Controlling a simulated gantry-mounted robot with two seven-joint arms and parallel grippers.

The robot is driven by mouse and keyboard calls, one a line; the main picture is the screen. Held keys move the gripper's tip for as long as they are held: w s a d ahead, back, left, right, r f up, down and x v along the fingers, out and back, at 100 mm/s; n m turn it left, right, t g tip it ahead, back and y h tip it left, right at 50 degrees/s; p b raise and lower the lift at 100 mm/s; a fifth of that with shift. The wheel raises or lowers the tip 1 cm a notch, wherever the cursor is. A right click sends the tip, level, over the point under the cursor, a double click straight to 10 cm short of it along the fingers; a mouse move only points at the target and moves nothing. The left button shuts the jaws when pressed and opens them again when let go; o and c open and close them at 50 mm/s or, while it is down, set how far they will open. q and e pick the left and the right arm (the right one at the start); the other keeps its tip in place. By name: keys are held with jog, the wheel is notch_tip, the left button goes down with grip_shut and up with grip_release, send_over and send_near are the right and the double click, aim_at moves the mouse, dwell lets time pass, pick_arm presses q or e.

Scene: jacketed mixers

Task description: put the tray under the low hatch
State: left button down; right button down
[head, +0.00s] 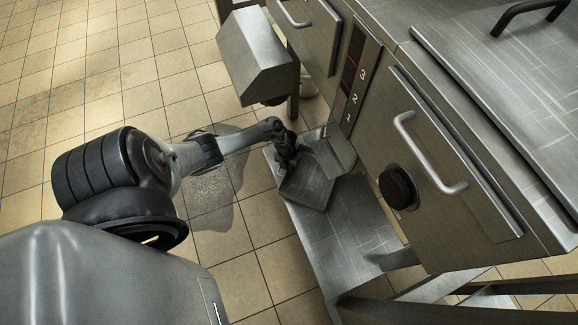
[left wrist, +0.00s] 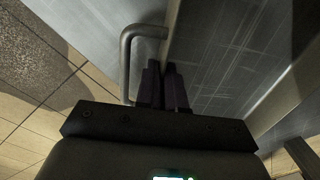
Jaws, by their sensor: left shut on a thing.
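The tray (head: 311,178) is a shallow grey metal pan, tilted a little, over the left end of a low metal shelf. My left gripper (head: 287,148) is shut on the tray's left edge. In the left wrist view its dark fingers (left wrist: 164,88) are closed at a metal wall, with the tray's broad scratched surface (left wrist: 225,60) to their right. A bent bar handle (left wrist: 128,62) stands left of the fingers. A hatch with a bar handle (head: 455,165) is on the steel cabinet front, right of the tray; I cannot tell whether it is the low hatch. My right gripper is out of view.
The low shelf (head: 352,245) is bare in front of the tray. A black knob (head: 397,187) sticks out of the cabinet above it. A numbered panel (head: 354,85) and a grey box (head: 256,55) stand behind. A wet patch (head: 215,195) lies on the tiled floor.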

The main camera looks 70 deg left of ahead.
pick_arm(q)
jog(key=shift+f, duration=0.15)
jog(key=c, duration=1.2)
grip_release()
jog(key=shift+c, duration=0.2)
notch_tip(320, 180, up, 11)
jog(key=p, duration=0.7)
jog(key=d+r+n+t, duration=0.1)
jog(key=d+r+n, duration=0.25)
jog(key=d, duration=0.35)
jog(key=d+r+n+t+y+p, duration=0.1)
jog(key=d+r+n, duration=0.1)
jog(key=d+n, duration=0.3)
jog(key=d+r+n+t, duration=0.1)
jog(key=d+r+n, duration=0.15)
jog(key=d, duration=0.55)
jog(key=s+d+r+n, duration=0.3)
jog(key=s+r+n, duration=0.1)
jog(key=r+n, duration=0.3)
jog(key=s+d+r+n, duration=0.4)
jog(key=r+n, duration=0.3)
jog(key=r, duration=0.4)
jog(key=shift+h, duration=0.3)
